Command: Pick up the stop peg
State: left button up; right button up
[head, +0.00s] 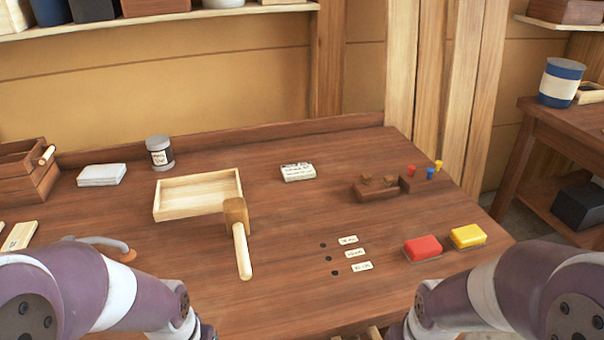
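Small pegs with coloured heads stand at the right end of the bench: a red peg (411,170), a blue peg (430,173) and a yellow peg (438,166). They are by a dark wooden block (378,191); I cannot tell how they are seated or which one is the stop peg. Several dark holes (328,258) show in the bench top beside small written labels (354,253), too small to read. Both my arms come in at the bottom corners, well short of the pegs. Both grippers are out of view below the frame.
A mallet (242,250) leans on a shallow wooden tray (170,205). A red box (422,248) and a yellow box (467,236) sit at the front right. A tin (159,153) and a card stack (298,172) stand farther back. The middle of the bench (290,215) is clear.

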aim_at(366, 177)
jog(key=j+u, duration=0.25)
jog(key=u, duration=0.25)
jog(key=i+j+u, duration=0.1)
jog(key=j+u, duration=0.15)
jog(key=u, duration=0.25)
jog(key=i+j+u, duration=0.1)
jog(key=j+u, duration=0.15)
jog(key=u, duration=0.25)
jog(key=i+j, duration=0.6)
jog(key=j, duration=0.25)
